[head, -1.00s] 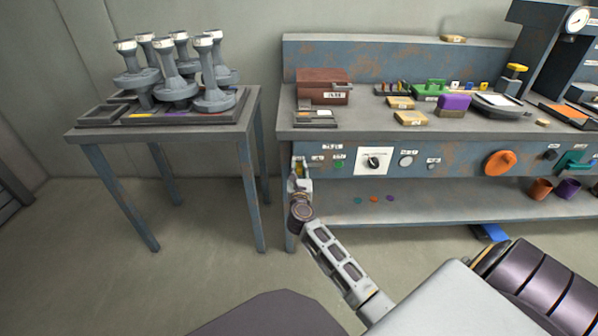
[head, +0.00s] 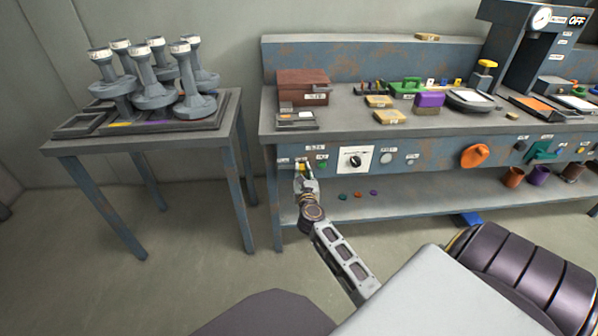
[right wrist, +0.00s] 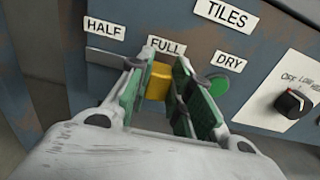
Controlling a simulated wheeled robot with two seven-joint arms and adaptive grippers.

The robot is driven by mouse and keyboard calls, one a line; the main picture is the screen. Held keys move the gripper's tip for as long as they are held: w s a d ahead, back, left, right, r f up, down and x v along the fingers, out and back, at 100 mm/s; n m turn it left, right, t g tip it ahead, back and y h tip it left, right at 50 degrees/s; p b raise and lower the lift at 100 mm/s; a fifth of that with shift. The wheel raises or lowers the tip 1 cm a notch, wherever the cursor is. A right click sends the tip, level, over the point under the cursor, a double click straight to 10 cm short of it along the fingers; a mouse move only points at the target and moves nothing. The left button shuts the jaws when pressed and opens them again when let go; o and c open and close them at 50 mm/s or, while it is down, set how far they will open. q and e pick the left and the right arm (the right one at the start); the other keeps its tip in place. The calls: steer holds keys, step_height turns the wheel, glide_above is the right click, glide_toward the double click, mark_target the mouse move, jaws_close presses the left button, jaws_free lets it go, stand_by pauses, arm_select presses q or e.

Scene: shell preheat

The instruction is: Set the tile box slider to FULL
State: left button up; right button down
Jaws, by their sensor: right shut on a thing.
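The TILES slider's yellow knob (right wrist: 159,80) sits directly under the FULL label (right wrist: 166,46) in the right wrist view. Its grey slot plate (right wrist: 104,59) shows to the left under the HALF label (right wrist: 105,28). My right gripper (right wrist: 157,92) is shut on the knob, with a green pad on each side of it. In the head view, my right gripper (head: 302,172) is at the left end of the bench's front panel, and a little yellow of the knob shows at its tip. The left gripper is not in view.
A green DRY button (right wrist: 218,90) is just right of the gripper, and a black rotary dial (right wrist: 293,102) stands farther right. The bench (head: 350,110) carries a brown box (head: 303,86). A table (head: 60,147) with several grey shell-like pieces stands left.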

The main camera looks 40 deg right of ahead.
steer(key=shift+s+d, duration=0.1)
steer(key=shift+d, duration=0.1)
steer(key=c, duration=1.3)
jaws_free()
steer(key=shift+s, duration=0.1)
steer(key=shift+a, duration=0.1)
steer(key=shift+s+a+f, duration=0.1)
steer(key=shift+s+a, duration=0.3)
steer(key=shift+s, duration=0.2)
steer(key=shift+v, duration=5.2)
